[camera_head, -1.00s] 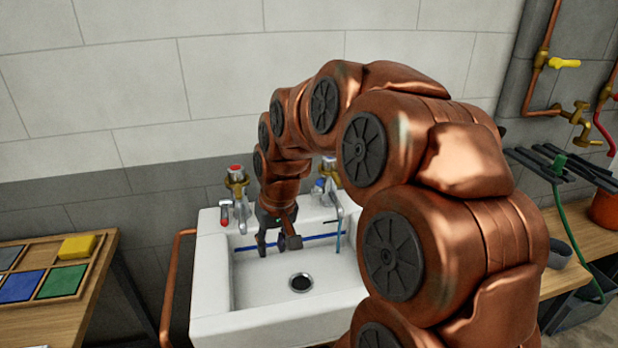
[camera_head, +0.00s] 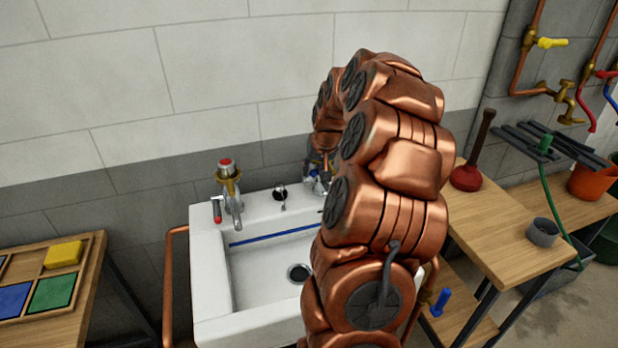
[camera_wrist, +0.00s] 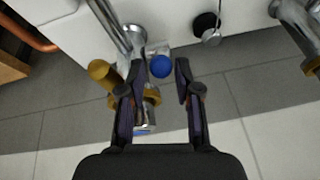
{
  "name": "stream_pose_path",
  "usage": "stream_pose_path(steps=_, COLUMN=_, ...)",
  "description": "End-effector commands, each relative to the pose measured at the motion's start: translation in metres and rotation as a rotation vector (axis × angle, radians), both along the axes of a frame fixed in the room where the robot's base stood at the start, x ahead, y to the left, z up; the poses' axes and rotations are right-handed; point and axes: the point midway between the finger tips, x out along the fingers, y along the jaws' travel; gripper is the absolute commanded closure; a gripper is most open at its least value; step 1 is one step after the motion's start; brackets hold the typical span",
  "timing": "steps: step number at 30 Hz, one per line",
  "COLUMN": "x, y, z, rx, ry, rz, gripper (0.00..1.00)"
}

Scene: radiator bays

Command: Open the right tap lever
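In the head view, the right tap (camera_head: 318,184) stands at the sink's back right, mostly hidden behind my arm, with a bit of blue showing. In the wrist view, its chrome spout (camera_wrist: 120,28), brass body (camera_wrist: 151,97) and a round blue part (camera_wrist: 161,67) show. I cannot tell whether the blue part is the lever's end or a cap. My gripper (camera_wrist: 160,68) is open over the tap, with the blue part between its fingertips in the picture. I cannot tell if they touch it. The gripper is hidden in the head view.
The left tap (camera_head: 229,195), with a red cap and red-tipped lever, stands on the white sink (camera_head: 207,270). A round black plug (camera_head: 280,192) sits between the taps. A wooden bench (camera_head: 505,235) with a plunger (camera_head: 467,172) and grey cup (camera_head: 543,232) is to the right.

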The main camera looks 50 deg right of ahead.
Motion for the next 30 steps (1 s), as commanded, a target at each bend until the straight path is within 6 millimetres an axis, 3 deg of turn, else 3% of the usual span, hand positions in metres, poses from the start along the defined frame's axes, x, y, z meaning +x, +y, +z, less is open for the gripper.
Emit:
stream_pose_path(steps=12, x=0.021, y=-0.006, z=-0.045, rx=-0.001, ry=-0.001, rz=0.003, gripper=0.67)
stream_pose_path(steps=23, x=0.024, y=-0.006, z=-0.052, rx=-0.001, ry=-0.002, rz=0.004, gripper=0.67)
stream_pose_path(steps=30, x=0.024, y=-0.006, z=-0.052, rx=-0.001, ry=-0.002, rz=0.004, gripper=0.89)
